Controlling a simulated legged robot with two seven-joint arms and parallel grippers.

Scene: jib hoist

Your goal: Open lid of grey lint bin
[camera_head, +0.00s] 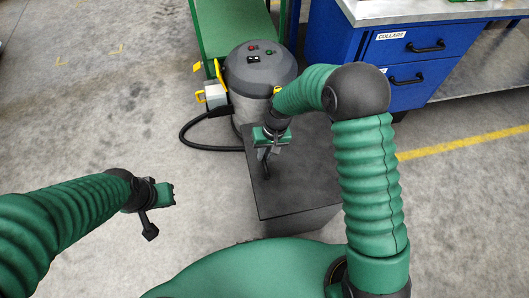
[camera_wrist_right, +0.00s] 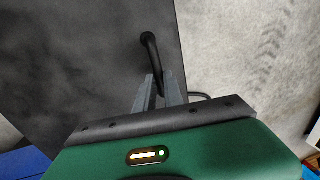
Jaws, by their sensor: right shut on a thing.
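The grey lint bin (camera_head: 305,218) is a dark box on the floor in front of me. Its flat lid (camera_head: 305,180) lies level and looks closed in the head view. A black bar handle stands on the lid, and it shows in the right wrist view (camera_wrist_right: 149,46). My right gripper (camera_head: 268,156) is above the lid's left part, with its fingers (camera_wrist_right: 158,92) shut on the handle. Part of the handle is hidden between the fingers. My left gripper (camera_head: 160,205) hangs over bare floor to the left of the bin, apart from it; its fingers are unclear.
A grey cylindrical machine (camera_head: 260,75) with a black hose (camera_head: 190,140) stands just behind the bin. A blue drawer cabinet (camera_head: 415,75) labelled COLLARS is at the back right. A green frame (camera_head: 230,25) stands behind. The floor at left is clear.

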